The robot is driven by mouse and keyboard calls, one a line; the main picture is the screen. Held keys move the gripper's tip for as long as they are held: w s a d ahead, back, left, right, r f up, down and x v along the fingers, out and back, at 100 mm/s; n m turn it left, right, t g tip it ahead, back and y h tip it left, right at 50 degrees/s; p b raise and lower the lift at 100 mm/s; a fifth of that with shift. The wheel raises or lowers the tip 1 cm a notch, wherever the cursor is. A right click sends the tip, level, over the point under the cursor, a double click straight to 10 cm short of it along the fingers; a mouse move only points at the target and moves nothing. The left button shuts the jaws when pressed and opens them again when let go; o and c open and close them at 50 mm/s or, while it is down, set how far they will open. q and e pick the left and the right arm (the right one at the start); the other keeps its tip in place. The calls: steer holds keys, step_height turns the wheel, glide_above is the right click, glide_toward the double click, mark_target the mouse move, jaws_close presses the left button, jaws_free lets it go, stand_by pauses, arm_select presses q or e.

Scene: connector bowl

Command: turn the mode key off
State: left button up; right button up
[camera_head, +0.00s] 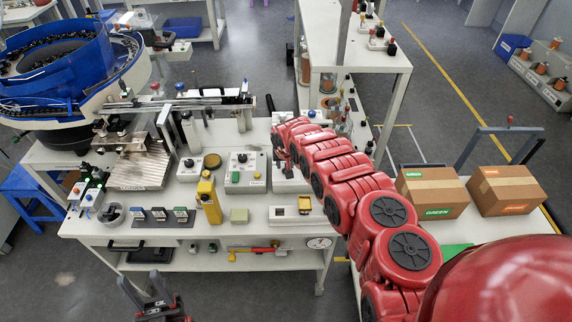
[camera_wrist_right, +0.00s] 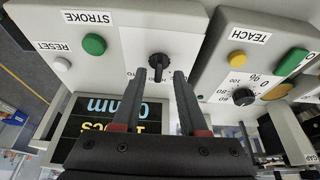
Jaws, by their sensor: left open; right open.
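In the right wrist view a black knob (camera_wrist_right: 157,66), which looks like the mode key, sits on a white panel (camera_wrist_right: 120,50) labelled STROKE and RESET. Its label is partly hidden behind a finger, so I cannot read its setting. My right gripper (camera_wrist_right: 160,74) is open, its two fingers reaching toward the panel on either side of the knob; I cannot tell if they touch it. My left gripper (camera_head: 152,298) is open and empty, in front of the bench at the lower left.
Beside the knob are a green button (camera_wrist_right: 94,44), a white button (camera_wrist_right: 62,64) and a lit display (camera_wrist_right: 110,118). A second box (camera_wrist_right: 262,50), labelled TEACH, stands close on the right, with a dial (camera_wrist_right: 243,96). Cardboard boxes (camera_head: 432,190) stand right of my arm.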

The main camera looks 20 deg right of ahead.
steer(key=shift+d+f, duration=0.1)
steer(key=shift+f, duration=0.15)
jaws_close()
stand_by(0.3)
